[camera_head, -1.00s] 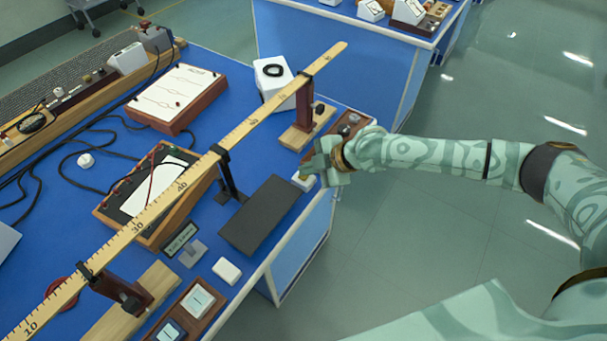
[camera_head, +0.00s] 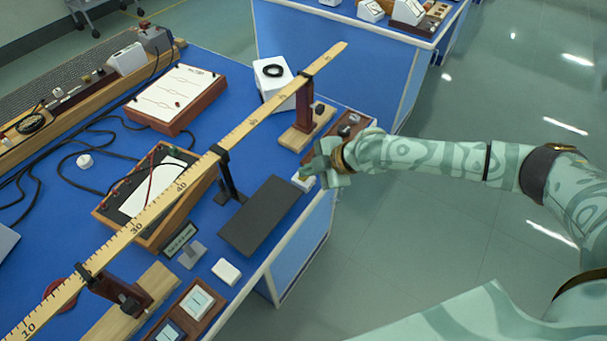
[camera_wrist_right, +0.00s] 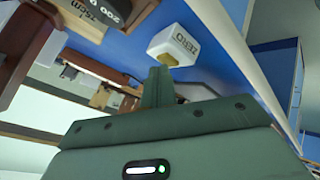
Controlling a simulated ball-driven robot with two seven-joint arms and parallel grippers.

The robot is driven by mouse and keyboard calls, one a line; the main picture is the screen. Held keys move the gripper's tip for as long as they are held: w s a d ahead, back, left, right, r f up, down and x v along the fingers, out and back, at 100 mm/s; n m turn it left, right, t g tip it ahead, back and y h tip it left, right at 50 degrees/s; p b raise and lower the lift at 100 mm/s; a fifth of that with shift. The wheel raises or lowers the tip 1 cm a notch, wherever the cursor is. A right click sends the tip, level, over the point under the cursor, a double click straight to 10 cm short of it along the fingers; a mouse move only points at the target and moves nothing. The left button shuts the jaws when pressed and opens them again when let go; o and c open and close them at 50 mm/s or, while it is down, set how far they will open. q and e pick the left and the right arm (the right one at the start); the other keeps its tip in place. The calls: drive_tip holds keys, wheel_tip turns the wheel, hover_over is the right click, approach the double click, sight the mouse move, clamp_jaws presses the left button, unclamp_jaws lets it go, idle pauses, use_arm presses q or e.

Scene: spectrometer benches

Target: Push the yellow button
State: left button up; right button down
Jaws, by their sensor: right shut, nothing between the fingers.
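The yellow button (camera_wrist_right: 172,60) shows in the right wrist view as a small yellowish patch on a white box (camera_wrist_right: 177,43) marked ZERO. In the head view this white box (camera_head: 303,183) sits at the bench's front edge, largely covered by my right gripper (camera_head: 309,171). In the wrist view the shut, empty fingers (camera_wrist_right: 157,75) of my right gripper point at the button, with their tips right beside it. I cannot tell whether they touch it. My left gripper is not in view.
On the blue bench (camera_head: 232,113), a long wooden ruler (camera_head: 260,116) stands raised on posts. A dark flat plate (camera_head: 261,216) lies left of the white box. A wooden stand (camera_head: 307,130) is just behind my gripper. Open floor lies to the right.

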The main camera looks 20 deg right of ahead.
drive_tip(key=shift+r+p, duration=0.4)
drive_tip(key=shift+r, duration=0.35)
wheel_tip(320, 180, up, 5)
drive_tip(key=p, duration=0.3)
drive_tip(key=shift+p, duration=0.3)
idle(0.4)
